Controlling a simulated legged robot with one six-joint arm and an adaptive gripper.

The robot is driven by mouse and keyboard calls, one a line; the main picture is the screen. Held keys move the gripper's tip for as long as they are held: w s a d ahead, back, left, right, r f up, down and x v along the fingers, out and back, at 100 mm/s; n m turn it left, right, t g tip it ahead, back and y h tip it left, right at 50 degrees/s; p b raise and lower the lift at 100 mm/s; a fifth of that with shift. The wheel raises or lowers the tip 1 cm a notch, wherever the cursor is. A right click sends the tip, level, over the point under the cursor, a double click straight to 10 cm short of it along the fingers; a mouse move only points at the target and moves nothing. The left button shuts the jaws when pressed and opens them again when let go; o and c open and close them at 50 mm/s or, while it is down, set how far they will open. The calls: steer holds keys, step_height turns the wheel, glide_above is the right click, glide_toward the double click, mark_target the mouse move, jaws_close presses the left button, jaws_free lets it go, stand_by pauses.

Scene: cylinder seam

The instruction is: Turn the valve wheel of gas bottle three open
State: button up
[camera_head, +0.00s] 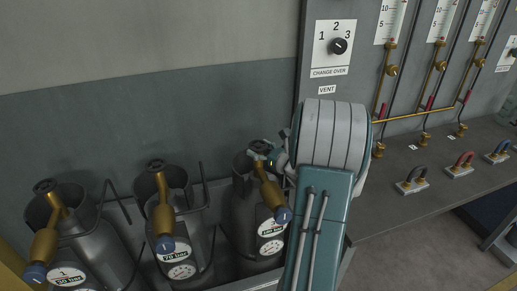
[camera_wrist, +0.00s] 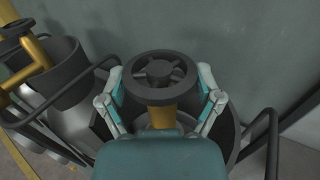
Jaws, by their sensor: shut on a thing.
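The rightmost of the gas bottles, gas bottle three (camera_head: 246,220), stands in the rack with a brass valve (camera_head: 272,196) on top. Its dark spoked valve wheel (camera_head: 259,147) is partly covered by my gripper (camera_head: 268,153). In the wrist view the valve wheel (camera_wrist: 158,70) faces me, with the brass stem below it. My gripper (camera_wrist: 160,84) is shut on the wheel, one teal and grey finger on each side of its rim. The exact finger contact is hard to see. The bottle's label is too small to read fully.
Two more gas bottles stand to the left, a middle one (camera_head: 182,205) and a left one (camera_head: 85,240), each with a brass valve. Bent dark bars divide the rack. A panel with a change over knob (camera_head: 338,46) is behind; a grey bench (camera_head: 440,175) holds several shackle-like handles.

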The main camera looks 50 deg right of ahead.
mark_target(259, 143)
steer(key=n+g+y, duration=0.1)
steer(key=n+y, duration=0.1)
steer(key=y, duration=0.2)
steer(key=n+g+y, duration=0.1)
steer(key=n+y, duration=0.2)
steer(key=y, duration=0.1)
steer(key=shift+d+n, duration=0.15)
steer(key=shift+n, duration=0.15)
steer(key=n+g+y, duration=0.4)
steer(key=g+y, duration=0.1)
steer(key=y, duration=0.1)
steer(key=shift+w+n, duration=0.1)
steer(key=shift+n, duration=0.3)
steer(key=shift+r+g, duration=0.1)
steer(key=shift+g, duration=0.2)
steer(key=o, duration=0.9)
steer(key=shift+d, duration=0.1)
step_height(259, 143, up, 10)
steer(key=shift+w+d+f, duration=0.1)
steer(key=shift+f, duration=0.05)
